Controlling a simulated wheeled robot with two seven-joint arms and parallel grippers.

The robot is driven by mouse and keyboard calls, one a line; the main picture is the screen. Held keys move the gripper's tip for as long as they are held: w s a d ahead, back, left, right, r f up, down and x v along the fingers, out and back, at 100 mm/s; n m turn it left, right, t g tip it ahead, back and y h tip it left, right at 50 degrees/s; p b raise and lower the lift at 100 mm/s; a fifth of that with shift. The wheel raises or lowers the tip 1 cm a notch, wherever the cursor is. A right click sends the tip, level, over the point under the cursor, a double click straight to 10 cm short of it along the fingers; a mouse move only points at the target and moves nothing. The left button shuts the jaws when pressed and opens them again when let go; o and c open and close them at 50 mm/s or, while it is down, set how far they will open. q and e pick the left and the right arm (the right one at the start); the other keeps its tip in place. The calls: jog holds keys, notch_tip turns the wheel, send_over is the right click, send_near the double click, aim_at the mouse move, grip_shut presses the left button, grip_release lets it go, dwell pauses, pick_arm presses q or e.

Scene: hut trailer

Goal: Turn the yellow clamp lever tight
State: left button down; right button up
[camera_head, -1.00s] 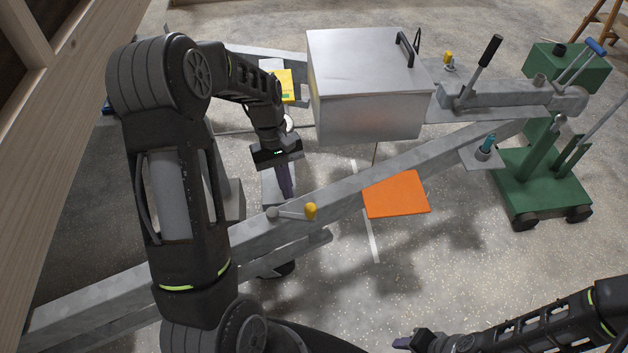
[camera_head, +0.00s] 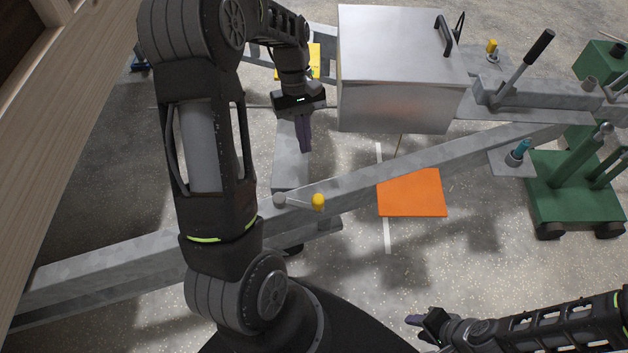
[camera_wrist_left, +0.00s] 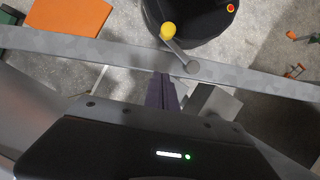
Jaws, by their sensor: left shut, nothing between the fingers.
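The yellow clamp lever (camera_head: 318,202) is a yellow knob on a thin grey rod. Its round pivot (camera_head: 279,200) is on the grey diagonal beam (camera_head: 380,178), and the rod points right, roughly along the beam. My left gripper (camera_head: 305,148) is shut and empty, on the far side of the beam, apart from the lever. In the left wrist view its purple fingertips (camera_wrist_left: 163,78) point toward the beam, with the lever's knob (camera_wrist_left: 167,30) beyond them. My right gripper (camera_head: 416,325) is low at the right, away from the lever; its finger gap is unclear.
A metal box (camera_head: 400,90) stands behind the beam. A handbrake-like lever (camera_head: 524,67) and a green wheeled stand (camera_head: 570,190) are at the right. An orange panel (camera_head: 412,193) lies below the beam. A wooden post (camera_head: 75,120) rises at the left.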

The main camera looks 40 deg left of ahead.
pick_arm(q)
jog(key=x, duration=0.8)
jog(key=shift+s+f, duration=0.1)
jog(key=shift+f, duration=0.05)
jog(key=shift+s+d+p, duration=0.15)
jog(key=shift+s+d, duration=0.2)
jog(key=shift+d, duration=0.2)
jog(key=shift+s+d+p, duration=0.15)
jog(key=shift+s+d, duration=0.2)
jog(key=shift+d, duration=0.2)
jog(key=shift+s+d, duration=0.35)
jog(key=shift+d, duration=0.2)
pick_arm(e)
jog(key=shift+r, duration=0.35)
